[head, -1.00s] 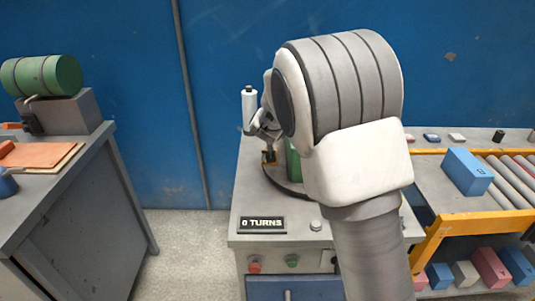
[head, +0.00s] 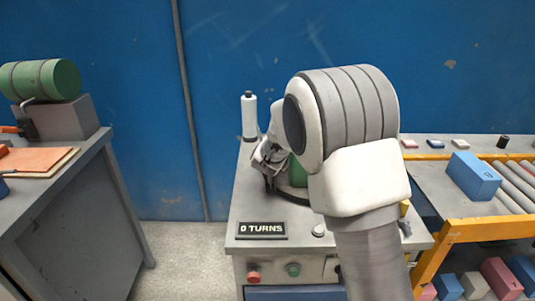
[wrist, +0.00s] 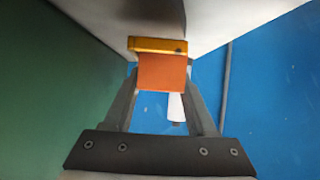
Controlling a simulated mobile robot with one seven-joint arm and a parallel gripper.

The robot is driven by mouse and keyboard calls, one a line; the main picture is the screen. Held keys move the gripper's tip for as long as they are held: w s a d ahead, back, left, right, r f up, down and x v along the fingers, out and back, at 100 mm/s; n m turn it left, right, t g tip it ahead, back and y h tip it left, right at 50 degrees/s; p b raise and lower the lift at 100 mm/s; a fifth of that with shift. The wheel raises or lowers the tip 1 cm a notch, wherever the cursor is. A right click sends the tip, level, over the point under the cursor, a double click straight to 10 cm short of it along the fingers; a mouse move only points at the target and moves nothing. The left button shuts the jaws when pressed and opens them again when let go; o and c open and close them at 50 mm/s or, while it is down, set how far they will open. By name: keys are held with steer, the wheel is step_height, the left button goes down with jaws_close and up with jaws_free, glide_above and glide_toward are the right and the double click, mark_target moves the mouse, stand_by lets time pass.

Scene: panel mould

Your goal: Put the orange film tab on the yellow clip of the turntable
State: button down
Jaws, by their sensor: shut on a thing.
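In the wrist view, the orange film tab (wrist: 161,72) is between the fingertips of my gripper (wrist: 160,78), which is shut on it. The yellow clip (wrist: 158,45) lies right at the tab's far edge. I cannot tell whether the tab is under it or only against it. In the head view, my gripper (head: 268,160) is low over the left side of the turntable (head: 290,191), mostly behind my arm. The tab and clip are hidden there.
A white upright roll (head: 249,117) stands just left of my gripper. A green object (head: 298,172) is on the turntable, partly hidden by my arm. A "0 TURNS" display (head: 262,229) is at the front. A conveyor with a blue box (head: 472,176) is right.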

steer(key=shift+c, duration=1)
jaws_free()
steer(key=shift+f, duration=0.1)
steer(key=shift+r, duration=0.3)
steer(key=p+v, duration=0.3)
steer(key=v, duration=0.9)
steer(key=shift+f, duration=0.15)
steer(key=shift+s, duration=0.1)
